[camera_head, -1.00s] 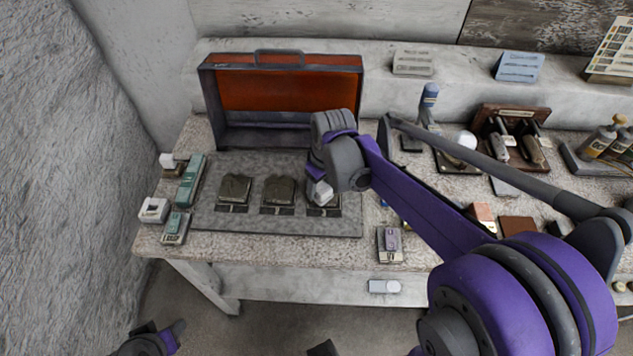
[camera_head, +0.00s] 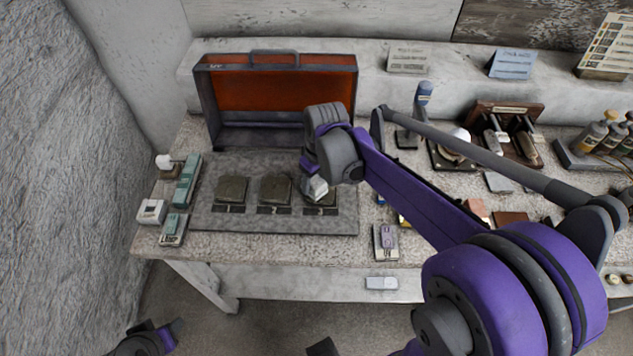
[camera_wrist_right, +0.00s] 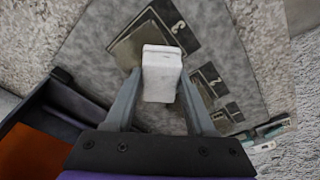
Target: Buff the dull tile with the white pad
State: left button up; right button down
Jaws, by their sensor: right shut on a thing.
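My right gripper (camera_wrist_right: 160,92) is shut on the white pad (camera_wrist_right: 162,72), a pale block that also shows in the head view (camera_head: 316,187). The pad is over or near the right-hand tile (camera_head: 327,198), beside the label 3 in the wrist view. I cannot tell whether it touches. The middle tile (camera_head: 275,188) and the left tile (camera_head: 232,188) lie on the same grey mat (camera_head: 285,227). All three look dark, and I cannot tell which is dull. My left gripper (camera_head: 172,337) is at the bottom left edge, away from the table, its jaws unclear.
An open orange-lined case (camera_head: 265,90) stands behind the mat. Small green and white boxes (camera_head: 187,180) sit at its left. A purple-topped device (camera_head: 386,240) lies to the right. Bottles (camera_head: 595,135) and racked tools (camera_head: 510,135) are at the far right. A rough wall borders the left.

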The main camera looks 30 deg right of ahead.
jog(key=shift+w+d, duration=0.2)
jog(key=shift+d, duration=2.05)
jog(key=shift+f+b, duration=0.5)
jog(key=shift+f, duration=0.2)
